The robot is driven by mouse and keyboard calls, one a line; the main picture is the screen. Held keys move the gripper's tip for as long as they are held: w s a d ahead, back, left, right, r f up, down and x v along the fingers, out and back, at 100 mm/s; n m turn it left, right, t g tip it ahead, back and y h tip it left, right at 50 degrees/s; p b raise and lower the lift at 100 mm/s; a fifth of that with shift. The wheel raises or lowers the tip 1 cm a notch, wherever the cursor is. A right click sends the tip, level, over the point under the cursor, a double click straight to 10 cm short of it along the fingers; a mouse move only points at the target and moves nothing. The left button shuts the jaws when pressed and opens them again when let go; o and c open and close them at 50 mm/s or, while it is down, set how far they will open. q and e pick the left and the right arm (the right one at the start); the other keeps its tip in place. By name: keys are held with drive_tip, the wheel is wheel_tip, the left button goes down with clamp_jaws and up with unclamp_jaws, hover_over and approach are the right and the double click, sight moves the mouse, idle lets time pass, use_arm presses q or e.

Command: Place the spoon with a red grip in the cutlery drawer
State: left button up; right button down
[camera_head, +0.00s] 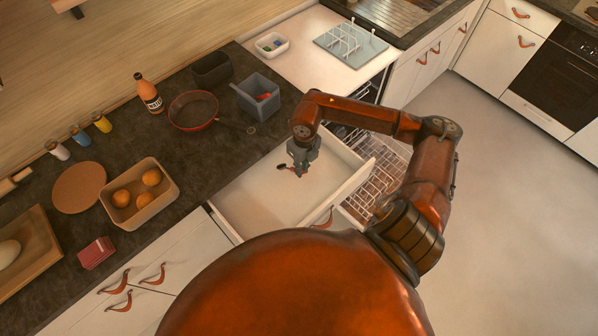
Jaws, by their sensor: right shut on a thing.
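The open drawer (262,203) is pulled out below the dark counter, and its visible pale floor looks bare. My right gripper (301,172) is above the drawer, towards its right side, pointing down. It is shut on the spoon (282,167). The spoon's dark bowl sticks out to the left of the fingers, and a bit of red shows close to them; the rest of the grip is hidden by the gripper. I cannot tell how high the spoon is above the drawer floor. My left gripper is not in view.
A grey-blue container (258,112) with red and blue items, a pan (193,111), a bottle (149,94) and a box of oranges (139,196) stand on the counter. An open dishwasher rack (365,170) lies right of the drawer. Free floor is further right.

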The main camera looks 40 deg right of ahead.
drive_tip(key=shift+w+f, duration=0.7)
drive_tip(key=shift+f, duration=0.1)
drive_tip(key=shift+f+p, duration=0.3)
drive_tip(key=shift+f, duration=1.25)
drive_tip(key=shift+f, duration=0.15)
drive_tip(key=c, duration=2)
unclamp_jaws()
drive_tip(key=r, duration=0.8)
drive_tip(key=r+b, duration=0.1)
drive_tip(key=r, duration=0.3)
drive_tip(key=shift+d+r, duration=0.2)
drive_tip(key=shift+d, duration=0.05)
